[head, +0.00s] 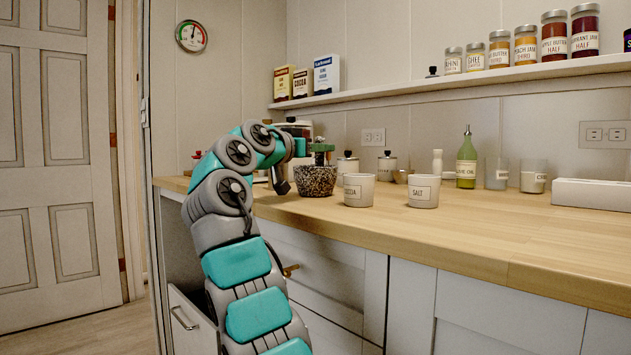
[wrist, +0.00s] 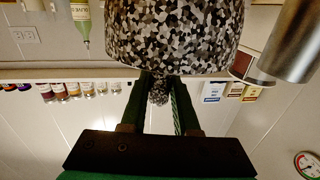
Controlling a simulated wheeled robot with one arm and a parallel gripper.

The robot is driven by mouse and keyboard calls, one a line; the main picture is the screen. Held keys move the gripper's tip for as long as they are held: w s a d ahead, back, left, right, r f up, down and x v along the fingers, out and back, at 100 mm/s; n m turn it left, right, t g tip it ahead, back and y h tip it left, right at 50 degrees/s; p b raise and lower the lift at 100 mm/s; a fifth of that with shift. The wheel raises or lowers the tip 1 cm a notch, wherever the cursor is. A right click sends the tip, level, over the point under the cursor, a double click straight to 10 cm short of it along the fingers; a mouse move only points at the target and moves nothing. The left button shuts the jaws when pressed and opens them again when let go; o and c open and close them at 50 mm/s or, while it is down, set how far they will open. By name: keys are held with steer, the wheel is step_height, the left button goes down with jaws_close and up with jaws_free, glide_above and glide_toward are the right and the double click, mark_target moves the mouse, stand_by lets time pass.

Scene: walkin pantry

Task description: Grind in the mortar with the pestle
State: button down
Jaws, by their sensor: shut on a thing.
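The black-and-white speckled mortar (head: 315,182) stands upright on the wooden counter, left of two small cups. It fills the top of the wrist view (wrist: 175,35), which is upside down. My gripper (head: 320,158) is right above the mortar's mouth, pointing down. In the wrist view its dark green fingers (wrist: 165,85) are shut on the speckled pestle (wrist: 158,93), whose top end shows between them. The pestle's lower end and the mortar's inside are hidden, so I cannot tell whether the pestle touches the bottom.
Two cups (head: 359,190), (head: 423,191), the right one labelled SALT, stand close right of the mortar. Canisters (head: 387,166) and an olive oil bottle (head: 466,160) stand behind. A shelf (head: 450,82) with jars runs above. The front right counter (head: 530,235) is clear.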

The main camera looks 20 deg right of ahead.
steer(key=shift+w+a+p, duration=0.3)
steer(key=shift+w+a, duration=0.05)
steer(key=shift+w, duration=0.05)
steer(key=shift+f, duration=0.1)
steer(key=shift+a, duration=0.15)
steer(key=shift+a, duration=0.25)
steer(key=shift+s+a, duration=0.2)
steer(key=shift+a, duration=0.3)
steer(key=shift+s, duration=0.1)
steer(key=shift+s+d+b, duration=0.1)
steer(key=shift+s+b, duration=0.3)
steer(key=shift+b, duration=0.2)
steer(key=shift+s+d, duration=0.1)
